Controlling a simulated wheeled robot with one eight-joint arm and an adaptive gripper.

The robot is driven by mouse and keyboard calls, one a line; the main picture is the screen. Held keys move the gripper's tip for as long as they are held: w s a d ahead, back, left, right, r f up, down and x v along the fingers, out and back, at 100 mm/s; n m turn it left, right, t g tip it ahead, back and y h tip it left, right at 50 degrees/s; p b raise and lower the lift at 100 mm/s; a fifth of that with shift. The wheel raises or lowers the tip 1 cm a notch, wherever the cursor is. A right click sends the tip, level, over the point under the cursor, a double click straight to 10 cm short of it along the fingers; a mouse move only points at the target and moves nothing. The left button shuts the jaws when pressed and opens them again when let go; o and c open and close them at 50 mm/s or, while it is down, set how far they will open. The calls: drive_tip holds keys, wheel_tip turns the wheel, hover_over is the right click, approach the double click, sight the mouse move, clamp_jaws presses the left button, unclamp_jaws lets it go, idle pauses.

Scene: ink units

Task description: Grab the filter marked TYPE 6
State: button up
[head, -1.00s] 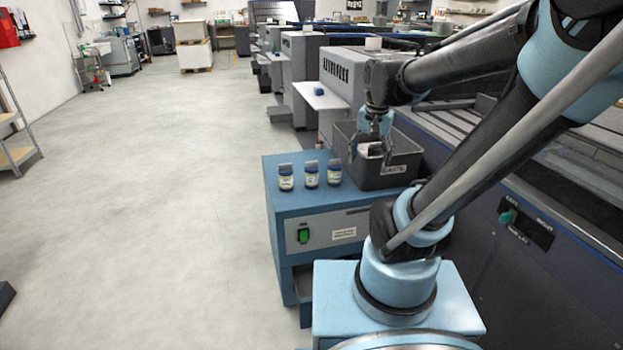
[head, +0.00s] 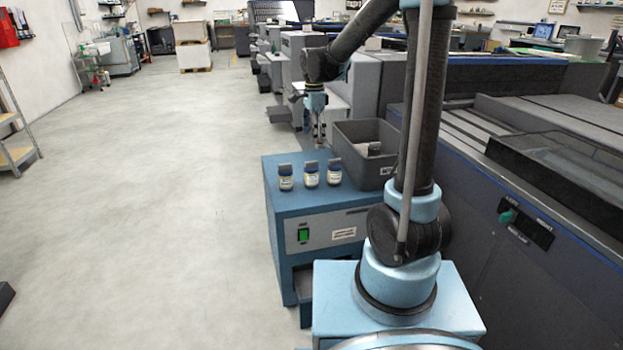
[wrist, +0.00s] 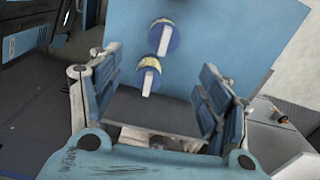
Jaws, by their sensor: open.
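Three small filters with blue and pale bodies stand in a row on the blue cabinet: a left one (head: 286,179), a middle one (head: 312,175) and a right one (head: 334,173). Their labels are too small to read, so I cannot tell which is TYPE 6. My gripper (head: 318,136) hangs near the back edge of the cabinet top, behind the row, open and empty. In the wrist view its fingers (wrist: 160,62) are spread apart. Two filters show there, a farther one (wrist: 164,38) and a nearer one (wrist: 148,78); the third is not visible.
The blue cabinet (head: 277,205) has a green switch on its front. A grey bin (head: 372,178) stands right of the filters with a dark cylindrical object (head: 374,149) inside. Large grey machinery (head: 470,170) fills the right side. Open floor (head: 150,220) lies to the left.

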drive_tip(key=a, duration=0.1)
approach(311, 174)
drive_tip(key=w+f, duration=0.1)
drive_tip(key=f, duration=0.1)
drive_tip(key=w+f, duration=0.2)
drive_tip(key=f, duration=0.1)
drive_tip(key=shift+w+f, duration=0.1)
drive_tip(key=shift+f, duration=3.35)
drive_tip(key=c, duration=1.2)
